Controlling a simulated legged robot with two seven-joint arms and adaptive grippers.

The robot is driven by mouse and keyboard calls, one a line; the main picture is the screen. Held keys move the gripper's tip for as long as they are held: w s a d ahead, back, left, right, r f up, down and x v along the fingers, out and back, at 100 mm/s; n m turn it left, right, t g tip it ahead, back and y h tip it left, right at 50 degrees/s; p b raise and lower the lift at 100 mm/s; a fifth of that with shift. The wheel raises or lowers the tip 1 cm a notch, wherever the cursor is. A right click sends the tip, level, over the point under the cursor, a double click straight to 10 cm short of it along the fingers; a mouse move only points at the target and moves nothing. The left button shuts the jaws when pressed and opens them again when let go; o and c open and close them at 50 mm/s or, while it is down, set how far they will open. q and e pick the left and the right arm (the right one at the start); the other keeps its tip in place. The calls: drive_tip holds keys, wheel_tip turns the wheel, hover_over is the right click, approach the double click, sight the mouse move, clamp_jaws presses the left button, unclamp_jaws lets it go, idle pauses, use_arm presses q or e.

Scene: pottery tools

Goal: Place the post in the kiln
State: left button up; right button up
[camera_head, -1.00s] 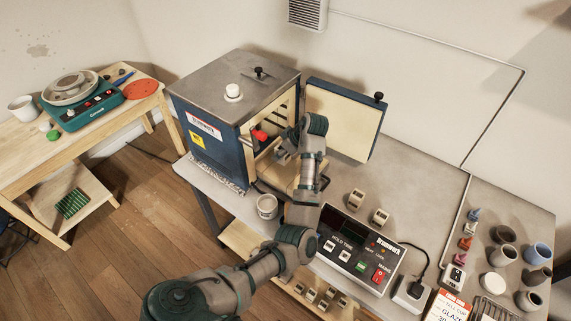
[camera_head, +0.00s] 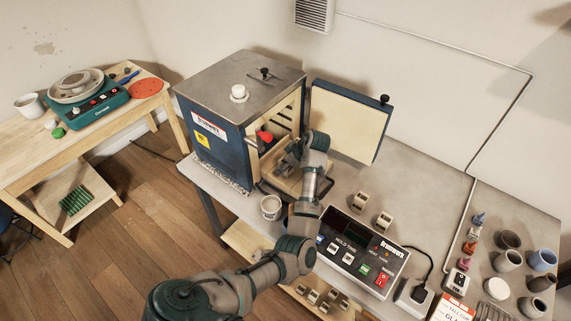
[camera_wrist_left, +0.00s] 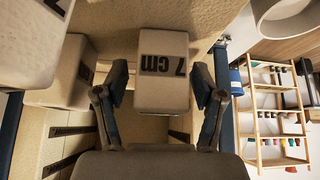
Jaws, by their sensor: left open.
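The kiln (camera_head: 222,158) stands on the grey table, its door (camera_head: 346,122) swung open to the right. My left arm reaches to its opening. A pale post marked "7 cm" (camera_wrist_left: 163,72) sits between the fingers of my left gripper (camera_wrist_left: 160,95) in the left wrist view. The gripper is open, with a visible gap between each finger and the post. In the head view the fingertips and this post are largely hidden by my wrist. My right gripper is not in view.
Other pale blocks (camera_wrist_left: 65,82) stand at the left in the left wrist view. A red item (camera_head: 264,136) shows in the kiln opening. A white cup (camera_head: 271,207), two small posts (camera_head: 360,200) and the control box (camera_head: 355,250) are near my arm.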

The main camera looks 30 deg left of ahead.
use_arm(q)
drive_tip(key=shift+r, duration=0.1)
drive_tip(key=v, duration=1.2)
drive_tip(key=shift+a, duration=0.15)
